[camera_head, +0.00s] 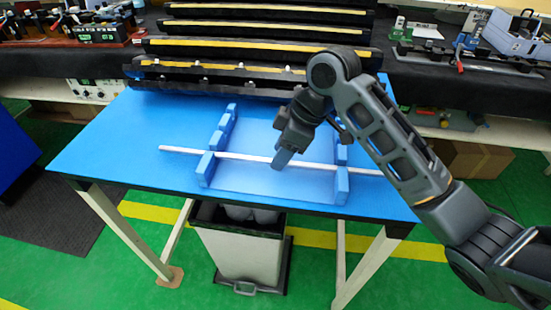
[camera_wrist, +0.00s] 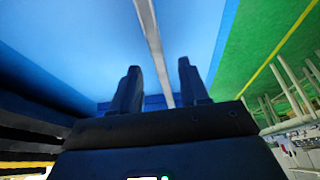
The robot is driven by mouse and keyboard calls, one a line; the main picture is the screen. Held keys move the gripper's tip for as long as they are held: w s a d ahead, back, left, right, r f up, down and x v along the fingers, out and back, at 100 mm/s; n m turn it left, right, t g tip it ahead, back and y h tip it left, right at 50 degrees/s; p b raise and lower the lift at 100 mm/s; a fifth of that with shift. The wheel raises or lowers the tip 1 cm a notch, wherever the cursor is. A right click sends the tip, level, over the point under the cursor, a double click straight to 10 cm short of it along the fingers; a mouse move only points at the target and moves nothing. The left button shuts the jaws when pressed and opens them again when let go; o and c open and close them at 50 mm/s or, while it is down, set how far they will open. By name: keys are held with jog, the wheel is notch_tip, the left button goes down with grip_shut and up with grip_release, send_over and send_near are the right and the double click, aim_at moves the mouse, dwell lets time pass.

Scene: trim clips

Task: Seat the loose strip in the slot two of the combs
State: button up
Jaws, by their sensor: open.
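The strip (camera_head: 240,156) is thin and white and lies crosswise over the two blue combs on the blue table. It runs past the left comb (camera_head: 206,168) and toward the right comb (camera_head: 342,185), crossing each at a gap between raised teeth. I cannot tell how deep it sits in either gap. My gripper (camera_head: 281,162) is over the strip between the combs, pointing down. In the wrist view my gripper (camera_wrist: 157,78) has its two fingers apart, and the strip (camera_wrist: 151,35) runs through the space between them. Nothing is clamped.
The blue table (camera_head: 110,150) has free room at the left. A dark rack (camera_head: 220,75) with several tiers stands along its back edge. A grey bin (camera_head: 240,255) stands under the table. Benches with tools flank the rack.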

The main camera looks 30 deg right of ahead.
jog(key=shift+w+a+f, duration=0.1)
jog(key=shift+a+f, duration=0.1)
jog(key=shift+f, duration=0.25)
grip_shut()
